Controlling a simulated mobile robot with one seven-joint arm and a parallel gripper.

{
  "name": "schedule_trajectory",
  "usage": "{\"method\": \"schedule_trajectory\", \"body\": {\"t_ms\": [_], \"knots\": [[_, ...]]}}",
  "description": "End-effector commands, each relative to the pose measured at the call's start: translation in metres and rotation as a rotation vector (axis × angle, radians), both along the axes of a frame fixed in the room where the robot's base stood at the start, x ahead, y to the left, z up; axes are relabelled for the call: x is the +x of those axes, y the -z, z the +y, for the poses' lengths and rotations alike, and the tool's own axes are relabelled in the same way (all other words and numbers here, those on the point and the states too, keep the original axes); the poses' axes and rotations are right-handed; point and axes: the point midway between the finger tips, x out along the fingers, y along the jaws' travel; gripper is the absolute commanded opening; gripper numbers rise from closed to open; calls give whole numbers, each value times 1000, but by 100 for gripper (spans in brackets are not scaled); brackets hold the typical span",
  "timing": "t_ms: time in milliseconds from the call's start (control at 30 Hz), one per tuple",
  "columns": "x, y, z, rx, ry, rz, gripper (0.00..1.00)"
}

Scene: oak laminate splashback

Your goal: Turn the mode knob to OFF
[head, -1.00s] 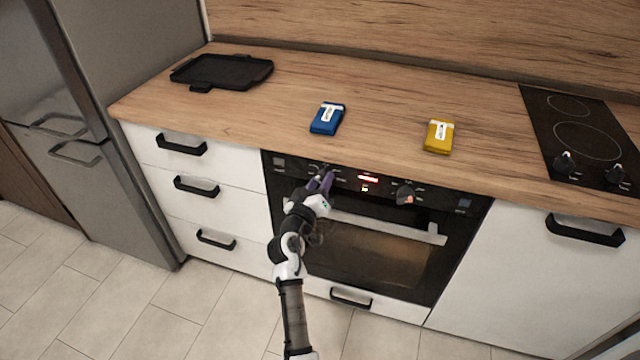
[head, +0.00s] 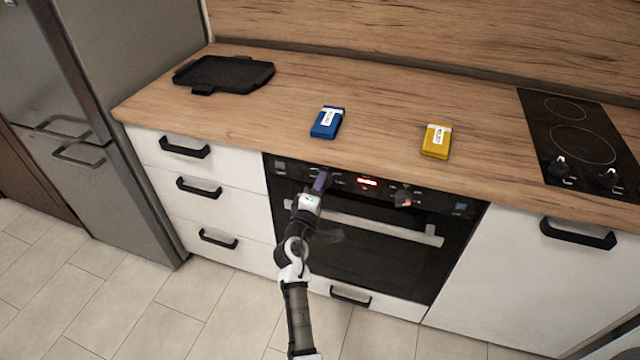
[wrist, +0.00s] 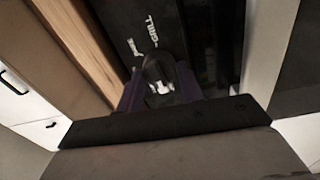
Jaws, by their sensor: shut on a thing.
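The knob (wrist: 158,78) is dark with a pale mark, and sits between my gripper's purple fingers in the wrist view. White lettering that looks like "GRILL" (wrist: 150,30) shows beside it on the black panel. In the head view my gripper (head: 320,182) is at the left part of the oven's control panel (head: 345,181), hiding the knob there. My gripper is shut on this knob, and its fingers look turned edge-on to the head camera. Which setting the knob points at cannot be read. The oven window (head: 370,250) is dark.
A second oven knob (head: 403,197) is right of the lit red display (head: 367,182). The oven handle (head: 390,229) runs below the panel. A blue packet (head: 327,123), a yellow packet (head: 436,142) and a black tray (head: 223,74) lie on the counter. A hob (head: 582,140) is at right.

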Motion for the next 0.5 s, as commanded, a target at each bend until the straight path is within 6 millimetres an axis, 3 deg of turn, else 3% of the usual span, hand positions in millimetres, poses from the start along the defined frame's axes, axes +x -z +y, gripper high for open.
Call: {"method": "schedule_trajectory", "body": {"t_ms": [500], "knots": [[0, 1, 0, -89, -1, 29, 14]]}}
